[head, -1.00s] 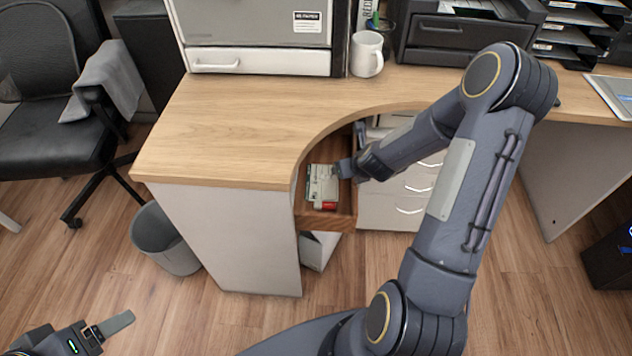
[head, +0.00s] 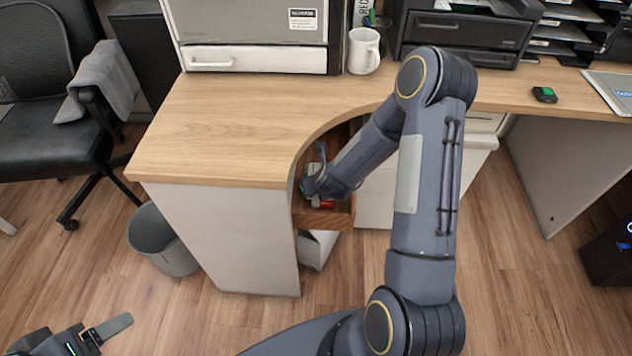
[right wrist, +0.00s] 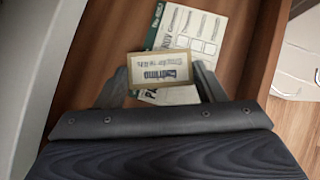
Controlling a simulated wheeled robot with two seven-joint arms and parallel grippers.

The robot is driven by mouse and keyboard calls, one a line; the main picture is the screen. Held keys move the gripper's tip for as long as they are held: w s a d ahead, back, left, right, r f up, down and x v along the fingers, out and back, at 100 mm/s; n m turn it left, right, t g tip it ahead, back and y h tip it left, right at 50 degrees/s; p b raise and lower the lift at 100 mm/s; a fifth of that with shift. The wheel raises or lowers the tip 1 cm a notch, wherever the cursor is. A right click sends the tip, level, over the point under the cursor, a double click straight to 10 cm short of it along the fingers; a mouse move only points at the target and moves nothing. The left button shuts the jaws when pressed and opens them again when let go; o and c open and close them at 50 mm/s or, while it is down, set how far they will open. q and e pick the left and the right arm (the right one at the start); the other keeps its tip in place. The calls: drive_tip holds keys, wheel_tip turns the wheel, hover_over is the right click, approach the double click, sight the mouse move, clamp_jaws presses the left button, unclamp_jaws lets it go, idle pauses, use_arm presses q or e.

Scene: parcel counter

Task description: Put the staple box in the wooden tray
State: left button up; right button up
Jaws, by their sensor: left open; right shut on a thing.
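The staple box (right wrist: 160,72), small and tan with a printed label, is held between the two fingers of my right gripper (right wrist: 158,88) in the right wrist view. The wooden tray (head: 312,219) sits under the curved desk edge in the head view; its brown wood (right wrist: 105,60) fills much of the right wrist view. The box shows over the tray and the printed papers in it; I cannot tell whether it touches them. In the head view my right gripper (head: 314,187) is inside the tray area and hides the box. My left gripper (head: 112,326) is open and empty at the bottom left.
Printed papers (right wrist: 190,28) and a red item (head: 324,204) lie in the tray. The desk top (head: 225,125) overhangs the tray and its left part is clear. A white mug (head: 362,52) stands at the back. A grey bin (head: 163,240) stands on the floor at left.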

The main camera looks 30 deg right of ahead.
drive_tip(key=shift+f+b, duration=0.55)
drive_tip(key=shift+b, duration=0.1)
drive_tip(key=shift+f, duration=0.1)
drive_tip(key=o, duration=1.1)
drive_tip(key=shift+r+p, duration=0.4)
drive_tip(key=shift+r, duration=0.05)
drive_tip(key=shift+r+p, duration=0.55)
drive_tip(key=shift+p, duration=0.15)
drive_tip(key=v, duration=0.7)
drive_tip(key=shift+s+f+p, duration=0.1)
drive_tip(key=shift+s+p, duration=0.05)
drive_tip(key=shift+p, duration=0.15)
